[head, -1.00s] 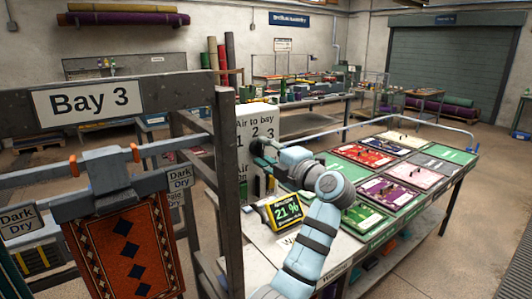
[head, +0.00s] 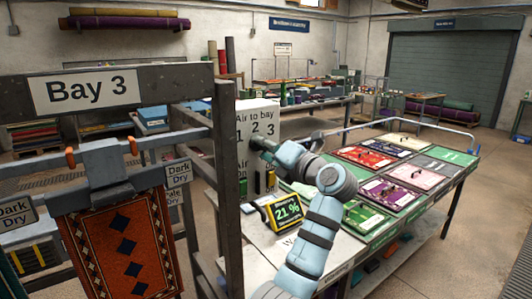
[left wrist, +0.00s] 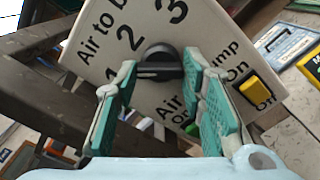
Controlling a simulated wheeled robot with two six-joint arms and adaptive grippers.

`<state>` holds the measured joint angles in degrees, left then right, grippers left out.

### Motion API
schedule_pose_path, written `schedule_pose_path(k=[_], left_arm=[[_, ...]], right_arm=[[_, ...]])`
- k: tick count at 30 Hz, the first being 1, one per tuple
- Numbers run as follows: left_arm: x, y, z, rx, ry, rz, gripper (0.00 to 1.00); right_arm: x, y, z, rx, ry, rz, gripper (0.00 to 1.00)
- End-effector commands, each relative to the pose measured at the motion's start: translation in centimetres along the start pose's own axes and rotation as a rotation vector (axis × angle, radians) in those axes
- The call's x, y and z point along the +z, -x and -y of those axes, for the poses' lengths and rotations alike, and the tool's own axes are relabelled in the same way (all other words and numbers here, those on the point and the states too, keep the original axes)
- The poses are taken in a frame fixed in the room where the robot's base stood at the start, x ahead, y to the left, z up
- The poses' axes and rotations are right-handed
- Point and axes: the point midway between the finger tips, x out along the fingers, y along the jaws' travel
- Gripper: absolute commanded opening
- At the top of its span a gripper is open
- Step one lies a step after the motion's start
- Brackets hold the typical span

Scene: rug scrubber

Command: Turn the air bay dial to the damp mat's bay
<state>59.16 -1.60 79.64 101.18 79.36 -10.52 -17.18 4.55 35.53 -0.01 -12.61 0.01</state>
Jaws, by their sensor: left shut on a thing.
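The air bay dial (left wrist: 160,62) is a black knob with a pale line on a white panel (head: 243,112) marked "Air to bay 1 2 3". In the left wrist view its line lies nearly level; I cannot tell which number it marks. My left gripper (left wrist: 163,76) has its green-padded fingers on both sides of the knob, shut on it. An orange patterned mat (head: 122,250) hangs under the "Bay 3" sign (head: 88,90). My right gripper is not in view.
A yellow meter (head: 287,210) reading 21 % stands below the panel on the table. A yellow switch (left wrist: 256,90) sits right of the dial. A dark rack post (head: 228,190) stands left of the panel.

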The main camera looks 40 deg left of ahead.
Motion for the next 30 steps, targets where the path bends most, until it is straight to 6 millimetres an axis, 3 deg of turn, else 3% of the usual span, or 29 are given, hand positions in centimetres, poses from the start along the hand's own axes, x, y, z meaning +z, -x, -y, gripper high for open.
schedule_pose_path(k=[12, 27, 28, 30], left_arm=[[0.01, -0.01, -0.02, 0.001, 0.183, 0.002, 0.09], [0.07, 0.0, -0.09, 0.001, 0.202, 0.002, 0.09], [0.08, 0.0, -0.09, 0.001, 0.202, 0.002, 0.41], [0.07, 0.0, -0.08, 0.001, 0.201, 0.002, 0.52]], right_arm=[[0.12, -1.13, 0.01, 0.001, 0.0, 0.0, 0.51], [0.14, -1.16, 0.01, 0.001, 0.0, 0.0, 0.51], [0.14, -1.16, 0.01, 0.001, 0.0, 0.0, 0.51], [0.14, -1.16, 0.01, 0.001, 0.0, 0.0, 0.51]])
